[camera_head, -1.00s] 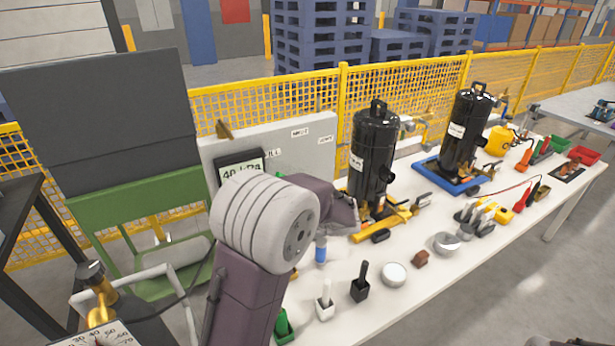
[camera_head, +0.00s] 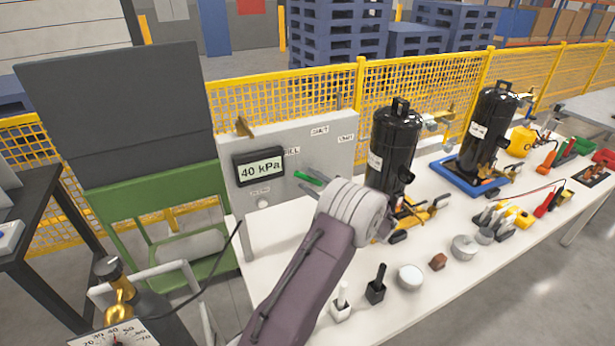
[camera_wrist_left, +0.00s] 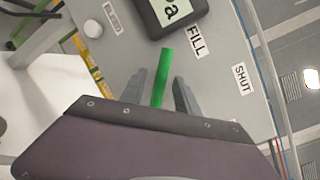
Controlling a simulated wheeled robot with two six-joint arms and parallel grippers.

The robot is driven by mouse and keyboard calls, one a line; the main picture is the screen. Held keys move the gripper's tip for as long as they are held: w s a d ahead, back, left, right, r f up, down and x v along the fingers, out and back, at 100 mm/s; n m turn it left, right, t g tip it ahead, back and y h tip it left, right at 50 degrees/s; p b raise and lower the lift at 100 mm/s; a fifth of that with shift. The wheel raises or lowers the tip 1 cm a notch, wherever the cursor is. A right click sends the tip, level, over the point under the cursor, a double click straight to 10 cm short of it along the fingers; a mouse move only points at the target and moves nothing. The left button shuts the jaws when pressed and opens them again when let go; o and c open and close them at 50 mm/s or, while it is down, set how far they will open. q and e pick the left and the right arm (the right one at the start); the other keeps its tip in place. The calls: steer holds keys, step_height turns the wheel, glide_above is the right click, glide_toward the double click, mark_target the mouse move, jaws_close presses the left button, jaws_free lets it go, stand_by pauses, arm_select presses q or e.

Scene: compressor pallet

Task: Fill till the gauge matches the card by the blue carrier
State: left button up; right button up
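The gauge (camera_head: 259,168) on the grey panel (camera_head: 325,150) is a dark-framed display reading 40 kPa. A green lever (camera_head: 308,178) sticks out below it; in the left wrist view the lever (camera_wrist_left: 162,78) stands near the FILL label (camera_wrist_left: 197,40). My left gripper (camera_wrist_left: 160,88) has its fingers apart, one each side of the lever, with gaps showing; its fingertips are hidden behind my arm in the head view. The blue carrier (camera_head: 458,176) holds a black cylinder (camera_head: 488,125) with a white card (camera_head: 478,130), too small to read. My right gripper is out of view.
A second black cylinder (camera_head: 396,140) stands on a yellow carrier nearer the panel. Cups, dishes and tools crowd the white table (camera_head: 455,290) to the right.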

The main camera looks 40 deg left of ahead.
arm_select(q)
steer(key=shift+w+a, duration=0.2)
steer(key=shift+a, duration=0.65)
steer(key=shift+c, duration=0.4)
jaws_close()
stand_by(0.4)
